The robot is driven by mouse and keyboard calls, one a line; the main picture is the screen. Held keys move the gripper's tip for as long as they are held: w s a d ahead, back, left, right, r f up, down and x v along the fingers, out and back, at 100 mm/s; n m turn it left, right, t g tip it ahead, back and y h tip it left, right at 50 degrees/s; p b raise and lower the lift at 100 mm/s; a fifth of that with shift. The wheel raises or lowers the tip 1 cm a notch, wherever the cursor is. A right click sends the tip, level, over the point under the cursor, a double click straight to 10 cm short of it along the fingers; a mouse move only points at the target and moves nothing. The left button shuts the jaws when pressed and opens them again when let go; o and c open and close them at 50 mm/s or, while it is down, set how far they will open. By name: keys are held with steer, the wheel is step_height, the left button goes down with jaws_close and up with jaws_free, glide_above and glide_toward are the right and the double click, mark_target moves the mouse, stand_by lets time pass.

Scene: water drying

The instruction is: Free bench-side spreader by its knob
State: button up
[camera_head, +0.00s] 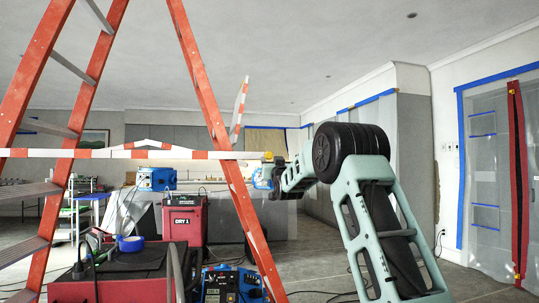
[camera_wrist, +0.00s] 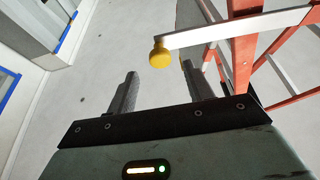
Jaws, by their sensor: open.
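A red-and-white striped spreader bar (camera_head: 110,153) runs level across the orange stepladder (camera_head: 192,62). Its right end carries a yellow knob (camera_head: 267,156). In the wrist view the knob (camera_wrist: 159,55) sits at the left end of the pale bar (camera_wrist: 225,32). My gripper (camera_wrist: 158,69) is open, with its fingers either side of the knob in the picture; I cannot tell the depth between them. In the head view my gripper (camera_head: 263,177) is just below the knob, small and partly hidden by my arm. A second striped bar (camera_head: 239,108) stands steeply tilted above.
A red dryer unit (camera_head: 185,217), a blue machine (camera_head: 232,286) and a dark red case (camera_head: 120,275) with hoses crowd the floor around the ladder. A grey counter (camera_head: 270,222) stands behind. A taped doorway (camera_head: 490,190) is at the right. Cables lie on the floor.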

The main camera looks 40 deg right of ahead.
mark_target(269, 156)
steer(key=shift+p+x, duration=0.65)
steer(key=shift+x, duration=1.85)
jaws_close()
steer(key=shift+w+a+f+m+g+h+b, duration=0.15)
steer(key=shift+f+m+g+h+b, duration=0.35)
steer(key=shift+f+m+b, duration=0.65)
steer(key=shift+w+a+f+m+g+h+b, duration=0.15)
steer(key=shift+f+m+g+h+b, duration=0.35)
steer(key=shift+f+m+b, duration=0.65)
jaws_free()
steer(key=shift+s, duration=0.1)
